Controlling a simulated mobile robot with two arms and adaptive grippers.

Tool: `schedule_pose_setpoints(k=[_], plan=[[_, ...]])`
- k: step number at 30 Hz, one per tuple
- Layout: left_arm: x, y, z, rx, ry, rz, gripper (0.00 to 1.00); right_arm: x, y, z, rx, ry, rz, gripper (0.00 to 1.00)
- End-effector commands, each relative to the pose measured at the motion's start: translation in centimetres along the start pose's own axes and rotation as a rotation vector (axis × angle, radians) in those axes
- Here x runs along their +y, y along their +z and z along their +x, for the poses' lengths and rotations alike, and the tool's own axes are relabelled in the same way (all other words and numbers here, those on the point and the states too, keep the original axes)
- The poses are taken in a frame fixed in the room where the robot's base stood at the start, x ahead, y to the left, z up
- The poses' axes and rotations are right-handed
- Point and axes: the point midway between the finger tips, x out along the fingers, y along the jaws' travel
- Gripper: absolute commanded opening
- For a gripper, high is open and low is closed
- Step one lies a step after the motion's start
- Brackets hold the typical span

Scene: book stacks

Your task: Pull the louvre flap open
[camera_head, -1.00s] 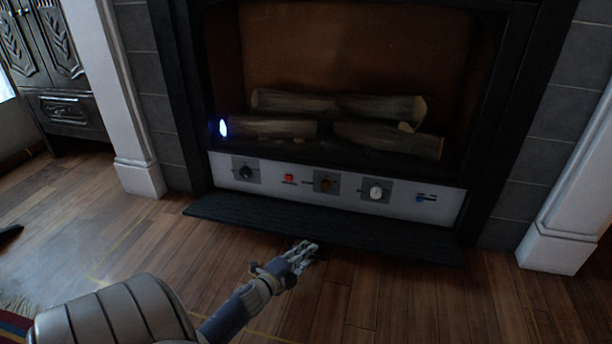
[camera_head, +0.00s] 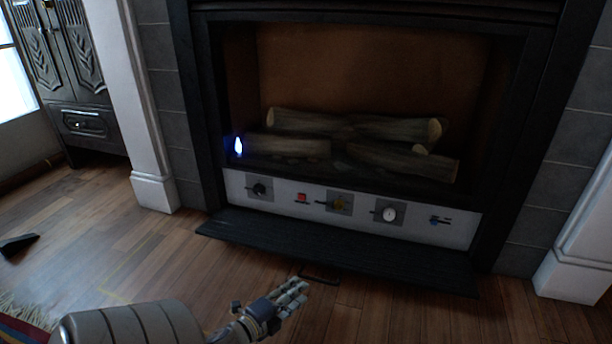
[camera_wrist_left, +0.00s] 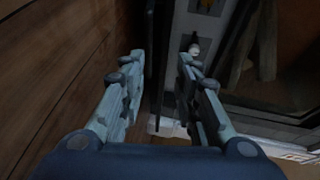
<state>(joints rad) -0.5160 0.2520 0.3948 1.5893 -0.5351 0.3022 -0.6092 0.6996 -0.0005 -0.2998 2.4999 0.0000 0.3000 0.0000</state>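The louvre flap (camera_head: 330,252) is a dark slatted panel under the fireplace. It is folded down and lies out low over the floor, leaving the control strip above it exposed. A dark handle (camera_head: 320,279) shows at its front edge. My left gripper (camera_head: 300,289) is just in front of the flap, near the handle, and looks apart from it. In the left wrist view, the left gripper (camera_wrist_left: 157,68) has its fingers spread with nothing held; the dark flap edge (camera_wrist_left: 160,60) shows beyond, between them. My right gripper is not in view.
Logs (camera_head: 350,125) and a small blue-white flame (camera_head: 239,146) are in the firebox. White pillars (camera_head: 152,190) stand either side. The wooden floor in front is mostly clear.

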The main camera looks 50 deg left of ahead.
Motion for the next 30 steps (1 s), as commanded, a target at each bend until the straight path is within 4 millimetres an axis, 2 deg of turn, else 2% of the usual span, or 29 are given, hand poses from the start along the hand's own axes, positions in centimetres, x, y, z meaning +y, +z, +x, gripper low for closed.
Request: schedule_pose_setpoints(k=[3, 7, 25, 28, 30], plan=[[0.1, 0.1, -1.4, -0.002, 0.002, -0.001, 0.30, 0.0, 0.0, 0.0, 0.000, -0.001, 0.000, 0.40], [0.0, 0.0, -2.1, -0.001, 0.000, 0.000, 0.30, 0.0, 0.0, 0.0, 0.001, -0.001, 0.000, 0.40], [0.0, 0.0, -2.1, -0.001, 0.000, 0.000, 0.30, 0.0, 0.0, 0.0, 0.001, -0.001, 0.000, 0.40], [-0.9, -0.7, -2.0, 0.013, -0.013, -0.014, 0.30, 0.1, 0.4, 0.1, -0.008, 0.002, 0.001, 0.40], [-2.8, -2.3, -1.8, 0.045, -0.040, -0.046, 0.30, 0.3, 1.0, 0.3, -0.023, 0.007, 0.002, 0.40]])
